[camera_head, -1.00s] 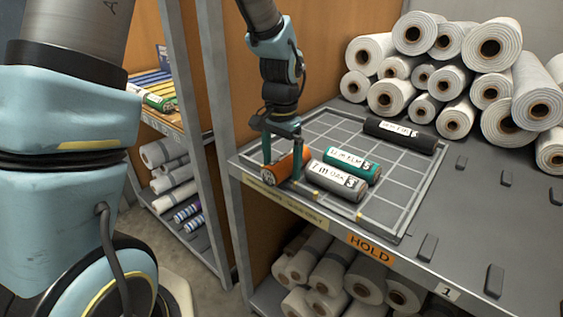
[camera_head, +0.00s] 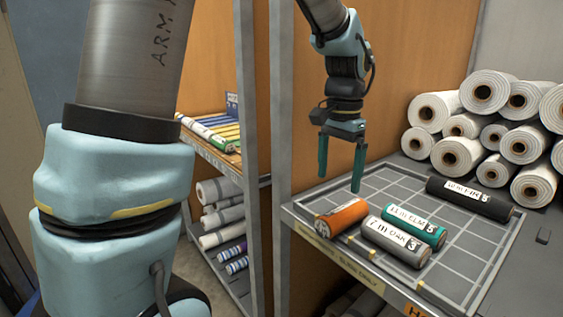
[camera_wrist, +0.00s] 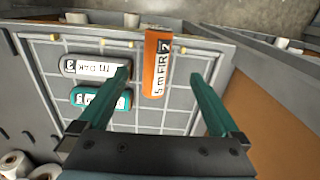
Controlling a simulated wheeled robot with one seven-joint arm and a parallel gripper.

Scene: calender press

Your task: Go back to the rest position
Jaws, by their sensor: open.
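My gripper (camera_head: 340,168) is open and empty, its two teal fingers pointing down above the back left part of the gridded tray (camera_head: 466,262). The orange roll (camera_head: 341,220) lies on the tray at its left front, apart from the fingers. In the wrist view, the orange roll (camera_wrist: 157,64) labelled "5 m FIR 7" lies beyond the fingertips, and my gripper (camera_wrist: 160,82) has its fingers spread wide. A grey roll (camera_head: 396,241), a teal roll (camera_head: 414,227) and a black roll (camera_head: 470,198) also lie on the tray.
White rolls (camera_head: 500,115) are piled at the back right of the shelf. A grey rack post (camera_head: 281,150) stands left of my gripper. Behind the post, another rack holds a board with coloured rolls (camera_head: 208,132) and white rolls below. An orange panel (camera_head: 400,60) stands behind my gripper.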

